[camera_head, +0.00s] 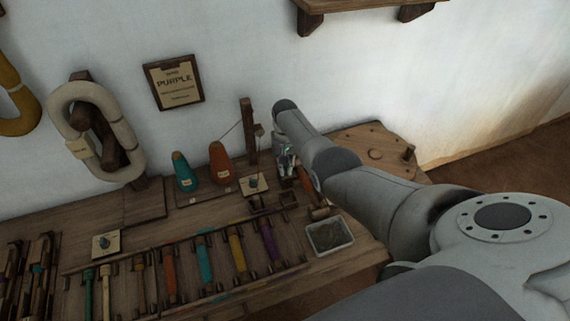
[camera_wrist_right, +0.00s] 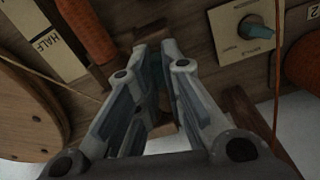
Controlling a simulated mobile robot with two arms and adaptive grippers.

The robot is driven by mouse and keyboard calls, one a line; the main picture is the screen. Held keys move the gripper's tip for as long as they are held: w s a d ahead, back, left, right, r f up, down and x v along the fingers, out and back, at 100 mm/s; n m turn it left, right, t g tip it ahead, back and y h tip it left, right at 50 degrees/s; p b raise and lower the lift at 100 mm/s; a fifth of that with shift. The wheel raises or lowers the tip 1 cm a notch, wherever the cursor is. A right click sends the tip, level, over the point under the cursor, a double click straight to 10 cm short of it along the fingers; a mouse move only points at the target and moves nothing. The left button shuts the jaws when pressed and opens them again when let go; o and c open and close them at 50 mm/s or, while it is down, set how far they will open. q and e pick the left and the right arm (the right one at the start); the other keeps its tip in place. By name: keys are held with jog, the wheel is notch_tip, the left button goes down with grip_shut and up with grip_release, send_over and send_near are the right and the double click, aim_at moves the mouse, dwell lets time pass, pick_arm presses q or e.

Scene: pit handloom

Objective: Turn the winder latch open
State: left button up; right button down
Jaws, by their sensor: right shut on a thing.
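My right gripper (camera_head: 287,160) is at the winder post (camera_head: 249,130), on the right part of the bench. In the right wrist view my right gripper (camera_wrist_right: 158,55) has its fingers drawn together on a small dark wooden piece (camera_wrist_right: 163,102), which appears to be the winder latch. The fingers hide most of it, so its turn angle cannot be told. In the head view my arm and gripper cover the latch. My left gripper is not in view.
Orange (camera_head: 221,163) and teal (camera_head: 184,171) yarn cones stand left of the post. A knob plate (camera_head: 254,186) lies near it. A grey tray (camera_head: 329,236) sits at the bench's front right. A round wooden disc (camera_wrist_right: 22,115) and a HALF label (camera_wrist_right: 47,45) show in the wrist view.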

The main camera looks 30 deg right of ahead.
jog(key=shift+n, duration=1.1)
jog(key=c, duration=1.5)
grip_release()
jog(key=shift+c, duration=0.2)
notch_tip(320, 180, up, 12)
jog(key=shift+f, duration=0.1)
